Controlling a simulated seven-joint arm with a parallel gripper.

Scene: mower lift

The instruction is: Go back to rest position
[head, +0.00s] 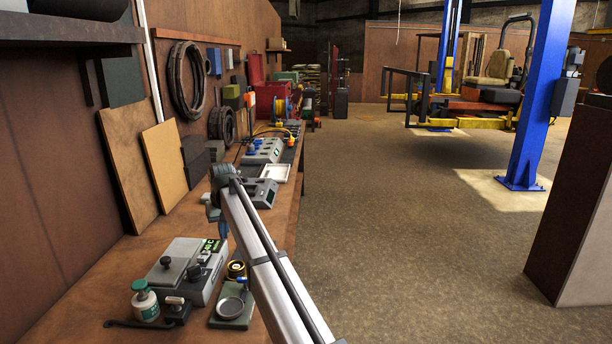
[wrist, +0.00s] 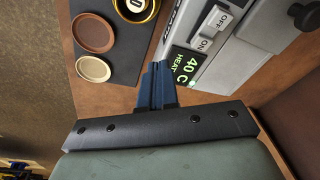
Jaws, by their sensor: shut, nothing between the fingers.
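My gripper (head: 223,230) hangs from my arm over the workbench in the head view. In the wrist view its blue fingers (wrist: 155,86) are together with nothing between them. Below them is a grey heating unit (wrist: 245,50) with an OFF/ON switch (wrist: 210,27) and a green display (wrist: 187,65) reading 40 C HEAT. The unit (head: 190,270) also stands on the bench in the head view, just left of and in front of the gripper. My arm hides part of the bench to the right.
A dark tray (wrist: 121,62) holds a brass cup (wrist: 133,8) and two round discs. A green-capped jar (head: 145,302) stands at the near left. More devices (head: 262,150) line the bench behind. A blue lift post (head: 540,100) stands right. The floor (head: 400,210) between is open.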

